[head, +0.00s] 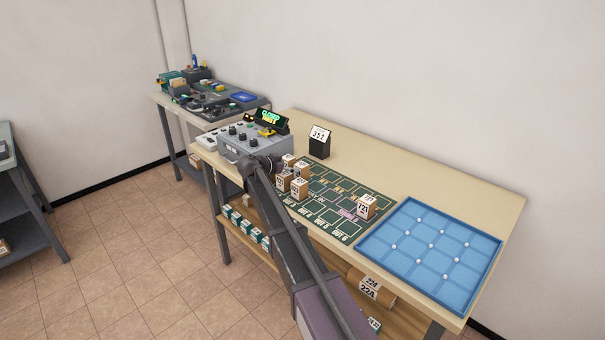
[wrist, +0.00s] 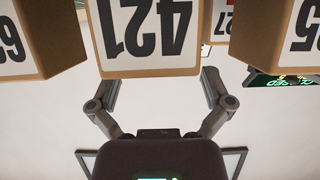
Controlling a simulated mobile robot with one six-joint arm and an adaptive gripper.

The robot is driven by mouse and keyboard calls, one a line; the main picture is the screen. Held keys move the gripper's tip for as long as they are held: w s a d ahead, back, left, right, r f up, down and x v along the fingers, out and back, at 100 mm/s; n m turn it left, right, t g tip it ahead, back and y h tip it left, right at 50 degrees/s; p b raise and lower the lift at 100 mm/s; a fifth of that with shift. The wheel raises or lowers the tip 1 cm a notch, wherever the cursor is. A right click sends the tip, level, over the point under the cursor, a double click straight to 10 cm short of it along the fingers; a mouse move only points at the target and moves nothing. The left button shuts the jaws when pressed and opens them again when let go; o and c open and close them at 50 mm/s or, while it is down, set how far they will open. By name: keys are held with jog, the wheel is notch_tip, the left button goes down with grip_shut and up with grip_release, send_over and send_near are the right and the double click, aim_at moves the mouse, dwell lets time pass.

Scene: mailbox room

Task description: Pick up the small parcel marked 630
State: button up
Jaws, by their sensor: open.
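Several small tan parcels with white number labels stand clustered on the green mat (head: 330,222) in the head view. No label there reads clearly as 630. In the wrist view, a parcel marked 421 (wrist: 150,35) is in the middle, its number inverted. A parcel at the left edge (wrist: 25,40) shows part of a number, perhaps 6 and 3 or 9; the rest is cut off. Another at the right (wrist: 275,35) shows a partial number with a 5. My gripper (wrist: 162,88) is open and empty, its fingers spread near the 421 parcel. In the head view my arm partly hides the cluster.
A parcel that seems marked 721 (head: 366,207) stands apart on the mat's right. A blue gridded tray (head: 402,230) lies on the right of the bench. A grey control box (head: 245,140) with a lit display and a black stand marked 351 (head: 320,142) stand behind.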

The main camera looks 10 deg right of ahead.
aim_at(300, 165)
jog(key=shift+b+x, duration=0.95)
jog(key=shift+x, duration=1.65)
jog(key=shift+s+d+r, duration=0.1)
jog(key=c, duration=1.2)
